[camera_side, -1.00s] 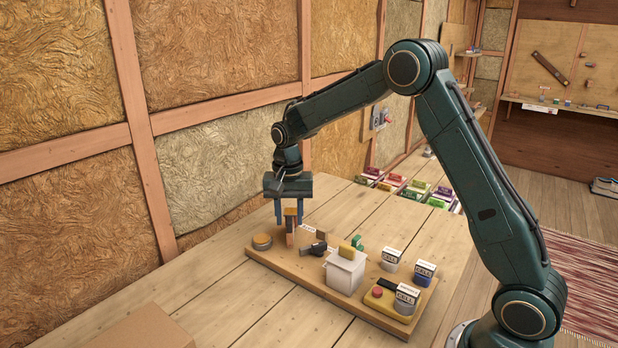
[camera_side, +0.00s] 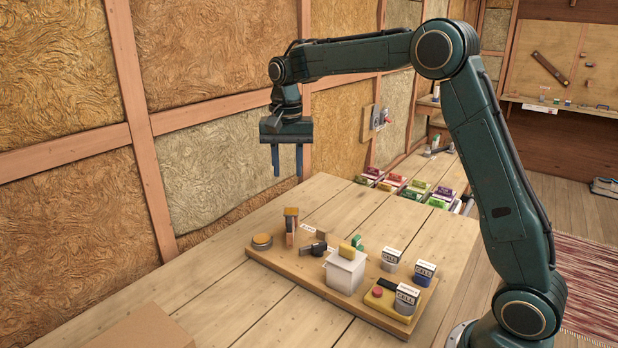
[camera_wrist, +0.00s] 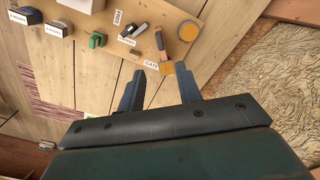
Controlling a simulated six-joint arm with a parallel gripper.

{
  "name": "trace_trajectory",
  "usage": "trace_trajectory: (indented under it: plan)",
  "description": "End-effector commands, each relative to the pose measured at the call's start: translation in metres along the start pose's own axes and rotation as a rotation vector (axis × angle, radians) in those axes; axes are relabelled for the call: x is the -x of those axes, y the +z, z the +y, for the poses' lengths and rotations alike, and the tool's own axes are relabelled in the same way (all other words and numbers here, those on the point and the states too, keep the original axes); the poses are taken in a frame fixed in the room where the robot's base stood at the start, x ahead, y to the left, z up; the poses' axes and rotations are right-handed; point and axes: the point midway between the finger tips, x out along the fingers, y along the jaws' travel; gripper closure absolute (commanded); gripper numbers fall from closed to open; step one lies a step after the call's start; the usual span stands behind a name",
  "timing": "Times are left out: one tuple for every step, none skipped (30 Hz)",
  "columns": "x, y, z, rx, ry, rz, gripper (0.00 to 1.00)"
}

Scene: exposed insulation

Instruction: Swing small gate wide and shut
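An upright wooden piece with a yellowish top (camera_side: 290,226) stands near the far left end of the board, beside a small white label. In the wrist view the label (camera_wrist: 151,63) seems to read GATE, and the upright piece (camera_wrist: 160,42) is next to it. I take this piece as the small gate; its hinge and whether it stands open or shut cannot be made out. My gripper (camera_side: 287,174) is above the upright piece, clear of it. Its two blue fingers point down, spread apart with nothing between them. They also show in the wrist view (camera_wrist: 165,85).
The wooden board (camera_side: 262,262) also holds a round tan disc (camera_side: 262,241), a dark-handled part (camera_side: 314,249), a white box (camera_side: 344,273), a green piece (camera_side: 358,242) and several labelled cells. A cardboard-coloured box (camera_side: 142,330) lies at the front left. The insulated wall stands behind.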

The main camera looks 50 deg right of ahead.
Motion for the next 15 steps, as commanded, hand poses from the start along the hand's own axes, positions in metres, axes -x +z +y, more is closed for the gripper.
trace_trajectory:
  plan:
    - [0.0019, 0.0000, 0.0001, 0.000, 0.000, 0.000, 0.65]
    - [0.0026, 0.0001, 0.0001, 0.000, 0.000, 0.000, 0.65]
    - [0.0031, 0.0001, 0.0001, 0.000, 0.000, 0.000, 0.65]
    - [0.0033, 0.0001, 0.0001, 0.000, 0.000, 0.000, 0.65]
    - [0.0034, 0.0001, 0.0001, 0.000, 0.000, 0.000, 0.65]
    - [0.0034, 0.0001, 0.0001, 0.000, 0.000, 0.000, 0.65]
    - [0.0034, 0.0001, 0.0001, 0.000, 0.000, 0.000, 0.65]
    - [0.0033, 0.0001, 0.0001, 0.000, 0.000, 0.000, 0.65]
    - [0.0033, 0.0001, 0.0001, 0.000, 0.000, 0.000, 0.65]
    - [0.0032, 0.0001, 0.0001, 0.000, 0.000, 0.000, 0.65]
    - [0.0034, 0.0001, 0.0001, 0.000, 0.000, 0.000, 0.65]
    - [0.0051, 0.0001, -0.0001, 0.000, 0.000, 0.000, 0.65]
    - [0.0066, 0.0001, -0.0001, 0.000, 0.000, 0.000, 0.65]
    - [0.0072, 0.0002, -0.0001, -0.001, 0.001, -0.001, 0.65]
    - [0.0069, 0.0003, 0.0000, -0.001, 0.001, -0.001, 0.65]
